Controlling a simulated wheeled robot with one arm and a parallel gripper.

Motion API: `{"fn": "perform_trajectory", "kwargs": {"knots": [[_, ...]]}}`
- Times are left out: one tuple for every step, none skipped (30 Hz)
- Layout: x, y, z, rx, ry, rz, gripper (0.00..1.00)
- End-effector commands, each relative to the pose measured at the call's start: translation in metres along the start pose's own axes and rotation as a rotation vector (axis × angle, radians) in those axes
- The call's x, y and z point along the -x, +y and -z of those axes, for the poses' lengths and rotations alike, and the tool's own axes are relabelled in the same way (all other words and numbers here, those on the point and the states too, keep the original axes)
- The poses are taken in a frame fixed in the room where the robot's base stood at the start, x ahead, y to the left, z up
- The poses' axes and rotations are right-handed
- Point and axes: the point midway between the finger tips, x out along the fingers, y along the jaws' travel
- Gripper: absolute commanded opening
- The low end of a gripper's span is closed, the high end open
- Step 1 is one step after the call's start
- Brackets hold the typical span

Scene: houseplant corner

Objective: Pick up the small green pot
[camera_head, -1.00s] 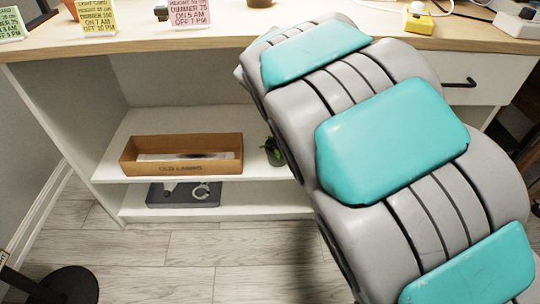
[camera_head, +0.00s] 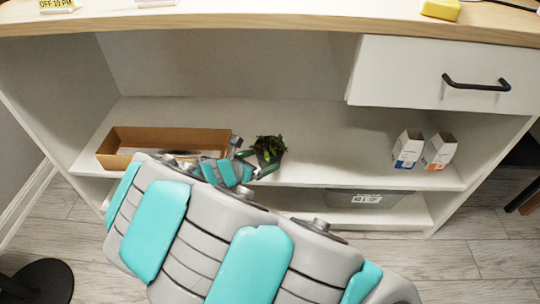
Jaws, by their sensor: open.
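A small dark pot (camera_head: 272,164) with a leafy green plant stands upright on the shelf under the desk, right of the cardboard box. The pot's own colour is hard to tell because it is in shade. My gripper (camera_head: 256,162) is open and just left of the pot, low over the shelf. Its fingers point right towards the pot, with one fingertip beyond and one in front of its left side. I cannot tell whether they touch it. My own arm covers the shelf's front edge to the left.
A cardboard box (camera_head: 165,141) stands close behind and left of my gripper. Two small white cartons (camera_head: 424,150) stand farther right on the shelf (camera_head: 340,160). A drawer (camera_head: 445,77) hangs above right, and a grey bin (camera_head: 364,198) is below. The shelf between pot and cartons is clear.

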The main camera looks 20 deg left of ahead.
Motion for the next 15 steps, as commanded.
{"fn": "perform_trajectory", "kwargs": {"knots": [[-0.007,0.000,0.001,-0.001,0.000,0.001,1.00],[-0.011,0.000,0.001,-0.001,0.001,0.002,1.00],[-0.018,-0.001,0.001,-0.002,0.002,0.003,1.00],[-0.022,-0.001,0.002,-0.001,0.002,0.002,1.00],[-0.027,-0.001,0.002,-0.001,0.002,0.002,1.00],[-0.033,-0.001,0.001,-0.001,0.002,0.001,1.00],[-0.036,0.000,0.001,-0.002,0.002,0.001,1.00],[-0.039,0.000,0.001,-0.002,0.001,0.001,1.00],[-0.043,-0.001,0.001,-0.003,0.001,0.001,1.00],[-0.045,-0.001,0.000,-0.003,0.001,0.001,1.00],[-0.046,0.000,0.000,-0.003,0.000,0.000,1.00],[-0.047,0.000,0.000,-0.002,0.000,0.000,1.00],[-0.048,0.000,0.000,-0.002,0.000,-0.001,1.00],[-0.048,0.000,0.000,-0.002,0.000,-0.001,1.00],[-0.048,0.000,-0.001,-0.002,0.000,-0.001,1.00]]}}
